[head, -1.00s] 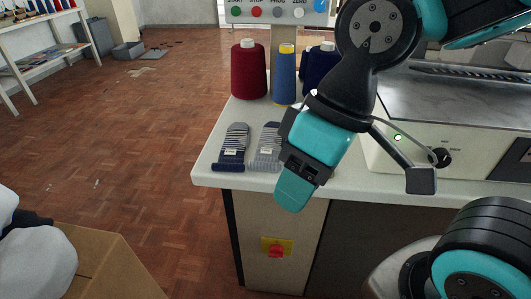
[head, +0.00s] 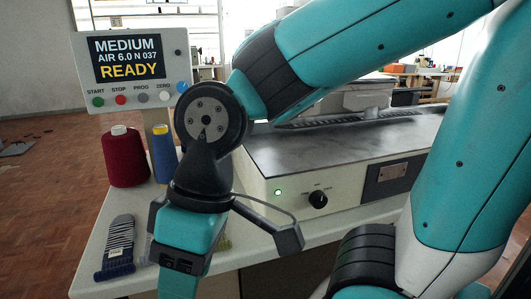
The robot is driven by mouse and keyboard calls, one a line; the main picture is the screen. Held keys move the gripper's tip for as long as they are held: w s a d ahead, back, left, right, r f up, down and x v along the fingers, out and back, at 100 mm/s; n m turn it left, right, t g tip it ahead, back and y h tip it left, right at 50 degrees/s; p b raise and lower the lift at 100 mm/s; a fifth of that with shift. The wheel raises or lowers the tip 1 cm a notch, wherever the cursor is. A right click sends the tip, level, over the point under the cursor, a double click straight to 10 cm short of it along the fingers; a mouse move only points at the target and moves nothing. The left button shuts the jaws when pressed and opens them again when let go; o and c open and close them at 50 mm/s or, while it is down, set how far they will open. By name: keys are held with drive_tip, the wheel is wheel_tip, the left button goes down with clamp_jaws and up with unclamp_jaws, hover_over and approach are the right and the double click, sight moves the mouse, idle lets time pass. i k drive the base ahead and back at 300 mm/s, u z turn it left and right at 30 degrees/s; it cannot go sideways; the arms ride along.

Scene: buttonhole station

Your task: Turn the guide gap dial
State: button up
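The dial (head: 318,199) is a small black round knob with a pale pointer mark. It sits on the cream front panel of the machine (head: 345,205), with small labels around it that are too small to read. A lit green lamp (head: 278,192) is to its left. My gripper (head: 178,282) points down at the lower left of the head view, well left of the dial and apart from it. I see its teal body side-on, and its tips run to the bottom edge, so its opening does not show.
A control box (head: 133,68) reads "MEDIUM AIR 6.0 N 037 READY". A red cone (head: 124,157) and a blue cone (head: 163,155) of yarn stand below it. A dark plate (head: 392,172) is right of the dial.

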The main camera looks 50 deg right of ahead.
sight(317, 199)
drive_tip(key=z, duration=2.9)
drive_tip(key=k, duration=0.8)
drive_tip(key=u, duration=0.05)
drive_tip(key=i, duration=0.2)
drive_tip(key=u, duration=0.2)
